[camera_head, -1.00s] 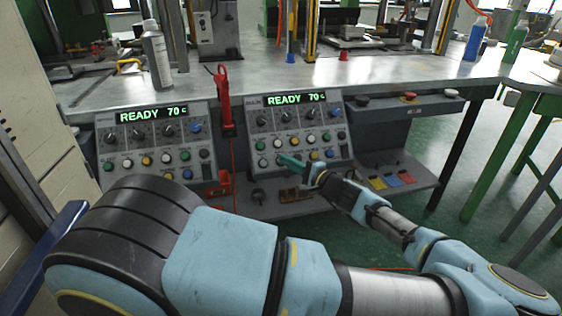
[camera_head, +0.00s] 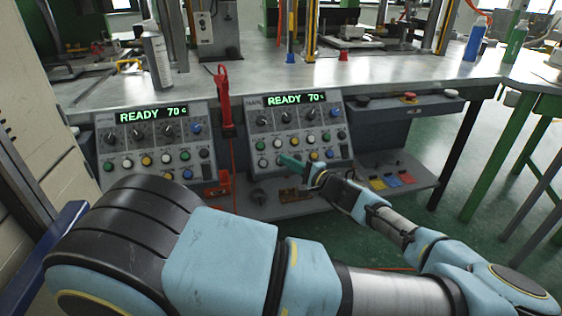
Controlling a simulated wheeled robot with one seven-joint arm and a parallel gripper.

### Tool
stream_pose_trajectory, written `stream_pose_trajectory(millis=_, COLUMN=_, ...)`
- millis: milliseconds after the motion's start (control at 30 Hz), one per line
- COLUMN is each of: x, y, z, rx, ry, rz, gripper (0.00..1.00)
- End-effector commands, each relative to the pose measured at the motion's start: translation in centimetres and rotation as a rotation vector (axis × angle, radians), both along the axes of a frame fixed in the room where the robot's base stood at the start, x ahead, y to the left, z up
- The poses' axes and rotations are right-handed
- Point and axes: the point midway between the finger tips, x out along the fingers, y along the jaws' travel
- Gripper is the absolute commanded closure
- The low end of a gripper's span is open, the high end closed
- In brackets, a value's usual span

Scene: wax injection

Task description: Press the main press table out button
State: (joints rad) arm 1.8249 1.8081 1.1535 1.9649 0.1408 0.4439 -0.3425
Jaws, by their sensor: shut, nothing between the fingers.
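The main press panel (camera_head: 297,111) is the right one of two grey control panels under the bench; its display reads READY 70 C. It has a row of knobs and two rows of coloured buttons. The button labels are too small to read, so I cannot tell which one is table out. My gripper (camera_head: 284,160) is shut and empty, its green fingertips pointing left at the lower button row, close to the white button (camera_head: 263,162) at the left end. The fingers hide part of that row. I cannot tell whether the tips touch the panel.
The left panel (camera_head: 155,133) also reads READY 70 C. A red tool (camera_head: 223,97) hangs between the panels. A red button (camera_head: 409,97) sits right of the main panel, above a low shelf (camera_head: 420,174). A spray bottle (camera_head: 157,55) stands on the bench (camera_head: 270,75).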

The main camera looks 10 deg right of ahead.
Motion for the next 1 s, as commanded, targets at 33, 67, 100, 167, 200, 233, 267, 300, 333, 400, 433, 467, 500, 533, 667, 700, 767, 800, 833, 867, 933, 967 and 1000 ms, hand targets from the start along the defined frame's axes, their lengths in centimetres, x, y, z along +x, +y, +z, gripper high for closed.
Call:
stream_pose_trajectory(millis=33, x=0.0, y=0.0, z=0.0, rx=0.0, ry=0.0, rz=0.0, gripper=1.0)
stream_pose_trajectory(millis=67, x=0.0, y=0.0, z=0.0, rx=0.0, ry=0.0, rz=0.0, gripper=1.0)
stream_pose_trajectory(millis=100, x=0.0, y=0.0, z=0.0, rx=0.0, ry=0.0, rz=0.0, gripper=1.0)
stream_pose_trajectory(millis=167, x=0.0, y=0.0, z=0.0, rx=0.0, ry=0.0, rz=0.0, gripper=1.0)
stream_pose_trajectory(millis=200, x=0.0, y=0.0, z=0.0, rx=0.0, ry=0.0, rz=0.0, gripper=1.0)
stream_pose_trajectory(millis=233, x=0.0, y=0.0, z=0.0, rx=0.0, ry=0.0, rz=0.0, gripper=1.0)
stream_pose_trajectory(millis=267, x=0.0, y=0.0, z=0.0, rx=0.0, ry=0.0, rz=0.0, gripper=1.0)
stream_pose_trajectory(millis=300, x=0.0, y=0.0, z=0.0, rx=0.0, ry=0.0, rz=0.0, gripper=1.0)
stream_pose_trajectory(millis=333, x=0.0, y=0.0, z=0.0, rx=0.0, ry=0.0, rz=0.0, gripper=1.0)
stream_pose_trajectory(millis=400, x=0.0, y=0.0, z=0.0, rx=0.0, ry=0.0, rz=0.0, gripper=1.0)
stream_pose_trajectory(millis=433, x=0.01, y=0.0, z=-0.01, rx=0.0, ry=0.0, rz=0.0, gripper=1.0)
stream_pose_trajectory(millis=467, x=0.03, y=0.01, z=-0.04, rx=0.0, ry=0.0, rz=0.0, gripper=1.0)
stream_pose_trajectory(millis=500, x=0.08, y=0.02, z=-0.1, rx=0.0, ry=0.0, rz=0.0, gripper=1.0)
stream_pose_trajectory(millis=533, x=0.13, y=0.03, z=-0.15, rx=0.0, ry=0.0, rz=0.0, gripper=1.0)
stream_pose_trajectory(millis=667, x=0.49, y=0.08, z=-0.49, rx=0.0, ry=0.0, rz=0.0, gripper=1.0)
stream_pose_trajectory(millis=700, x=0.58, y=0.09, z=-0.55, rx=0.0, ry=0.0, rz=0.0, gripper=1.0)
stream_pose_trajectory(millis=767, x=0.66, y=0.09, z=-0.59, rx=0.0, ry=0.0, rz=0.0, gripper=1.0)
stream_pose_trajectory(millis=800, x=0.68, y=0.08, z=-0.58, rx=0.0, ry=0.0, rz=0.0, gripper=1.0)
stream_pose_trajectory(millis=833, x=0.68, y=0.08, z=-0.56, rx=0.0, ry=0.0, rz=0.0, gripper=1.0)
stream_pose_trajectory(millis=867, x=0.67, y=0.08, z=-0.54, rx=0.0, ry=0.0, rz=0.0, gripper=1.0)
stream_pose_trajectory(millis=933, x=0.66, y=0.08, z=-0.54, rx=0.0, ry=0.0, rz=0.0, gripper=1.0)
stream_pose_trajectory(millis=967, x=0.66, y=0.08, z=-0.54, rx=0.0, ry=0.0, rz=0.0, gripper=1.0)
stream_pose_trajectory(millis=1000, x=0.66, y=0.08, z=-0.54, rx=0.0, ry=0.0, rz=0.0, gripper=1.0)
